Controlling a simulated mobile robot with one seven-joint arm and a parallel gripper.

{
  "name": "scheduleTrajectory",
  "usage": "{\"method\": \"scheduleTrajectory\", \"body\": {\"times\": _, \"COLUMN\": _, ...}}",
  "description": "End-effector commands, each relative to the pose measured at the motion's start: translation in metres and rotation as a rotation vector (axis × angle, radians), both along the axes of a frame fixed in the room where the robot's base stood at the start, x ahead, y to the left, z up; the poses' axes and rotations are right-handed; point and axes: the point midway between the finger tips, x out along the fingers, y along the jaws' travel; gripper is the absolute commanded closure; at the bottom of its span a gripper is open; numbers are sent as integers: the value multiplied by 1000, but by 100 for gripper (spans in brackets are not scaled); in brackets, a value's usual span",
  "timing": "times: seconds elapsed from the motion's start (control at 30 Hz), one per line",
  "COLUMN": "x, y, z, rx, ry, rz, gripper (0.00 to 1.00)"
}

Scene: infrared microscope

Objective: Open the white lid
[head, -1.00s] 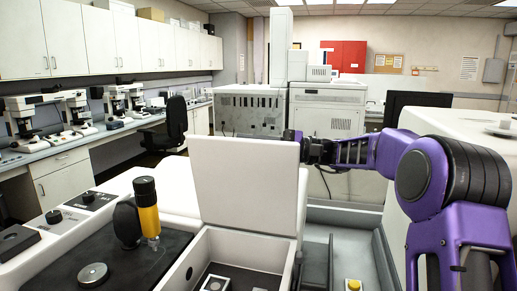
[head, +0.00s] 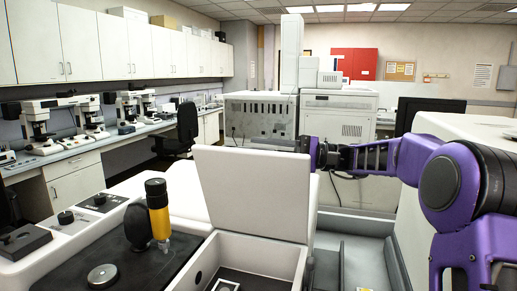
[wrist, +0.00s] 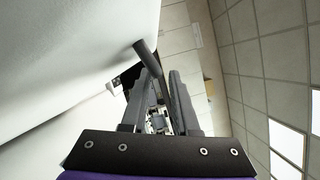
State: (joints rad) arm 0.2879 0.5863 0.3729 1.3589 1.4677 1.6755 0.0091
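The white lid (head: 250,195) stands raised, almost upright, on its hinge side above a white open compartment (head: 262,252) in the head view. Its pale face fills the upper left of the wrist view (wrist: 70,60). My gripper (head: 312,152) is at the lid's upper right edge in the head view, partly hidden behind it. In the wrist view the two grey fingers (wrist: 163,65) have a gap between them and appear empty. A short dark bar (wrist: 145,50) shows by the left fingertip, close to the lid's edge; I cannot tell whether they touch.
A yellow-and-black eyepiece part (head: 158,210) stands on the black top left of the compartment. A white instrument body (head: 465,130) is at the right, beside my arm. A grey instrument (head: 260,118) stands behind the lid. A bench with microscopes (head: 60,125) is at the far left.

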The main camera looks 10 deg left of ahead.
Motion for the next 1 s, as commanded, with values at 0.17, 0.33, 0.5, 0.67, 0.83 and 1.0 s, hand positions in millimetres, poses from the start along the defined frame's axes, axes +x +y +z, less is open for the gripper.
{"method": "scheduleTrajectory", "body": {"times": 0.17, "x": 7, "y": -37, "z": -4, "rx": 0, "ry": 1, "rz": -6, "gripper": 74}}
{"method": "scheduleTrajectory", "body": {"times": 0.33, "x": 13, "y": -72, "z": -9, "rx": 0, "ry": 0, "rz": -5, "gripper": 74}}
{"method": "scheduleTrajectory", "body": {"times": 0.5, "x": 16, "y": -96, "z": -13, "rx": 1, "ry": 0, "rz": -4, "gripper": 74}}
{"method": "scheduleTrajectory", "body": {"times": 0.67, "x": 17, "y": -106, "z": -15, "rx": 0, "ry": 0, "rz": -1, "gripper": 74}}
{"method": "scheduleTrajectory", "body": {"times": 0.83, "x": 17, "y": -107, "z": -15, "rx": -1, "ry": 0, "rz": -1, "gripper": 74}}
{"method": "scheduleTrajectory", "body": {"times": 1.0, "x": 17, "y": -107, "z": -15, "rx": 0, "ry": 0, "rz": -1, "gripper": 88}}
